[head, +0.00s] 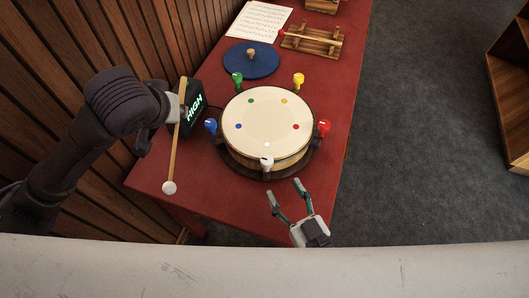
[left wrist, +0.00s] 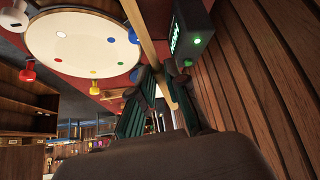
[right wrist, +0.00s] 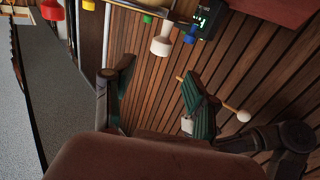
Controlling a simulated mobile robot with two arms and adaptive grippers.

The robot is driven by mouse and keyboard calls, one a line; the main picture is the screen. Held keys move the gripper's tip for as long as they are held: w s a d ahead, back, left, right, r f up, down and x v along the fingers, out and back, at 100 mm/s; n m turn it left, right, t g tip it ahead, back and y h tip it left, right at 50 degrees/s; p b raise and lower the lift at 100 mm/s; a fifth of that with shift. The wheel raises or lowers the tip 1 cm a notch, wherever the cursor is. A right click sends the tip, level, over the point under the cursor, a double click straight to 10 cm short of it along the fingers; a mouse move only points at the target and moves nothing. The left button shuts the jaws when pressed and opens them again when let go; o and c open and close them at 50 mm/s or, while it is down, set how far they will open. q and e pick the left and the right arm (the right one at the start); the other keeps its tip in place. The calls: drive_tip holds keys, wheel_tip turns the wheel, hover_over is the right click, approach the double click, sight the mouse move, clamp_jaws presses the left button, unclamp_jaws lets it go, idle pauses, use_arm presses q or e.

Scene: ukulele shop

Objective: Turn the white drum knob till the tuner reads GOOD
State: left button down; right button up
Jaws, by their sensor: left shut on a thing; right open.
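The round drum (head: 267,122) stands on the red table with coloured knobs around its rim. The white knob (head: 267,163) is at its near side; it also shows in the right wrist view (right wrist: 162,44). The black tuner (head: 194,107) left of the drum reads HIGH in green letters. My left gripper (head: 177,108) is shut on the stick of a white-tipped mallet (head: 169,187), in front of the tuner. My right gripper (head: 285,190) is open and empty, just short of the white knob and apart from it. Its open fingers show in the right wrist view (right wrist: 158,85).
Green (head: 237,79), yellow (head: 298,79), blue (head: 210,126) and red (head: 323,127) knobs surround the drum. Behind it lie a blue disc (head: 251,60), a wooden rack (head: 311,41) and a sheet of paper (head: 259,19). A slatted wall is close on the left.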

sight(270, 165)
drive_tip(key=p+x, duration=0.1)
drive_tip(key=x, duration=0.8)
drive_tip(key=shift+w+a, duration=0.15)
drive_tip(key=shift+w, duration=0.2)
clamp_jaws()
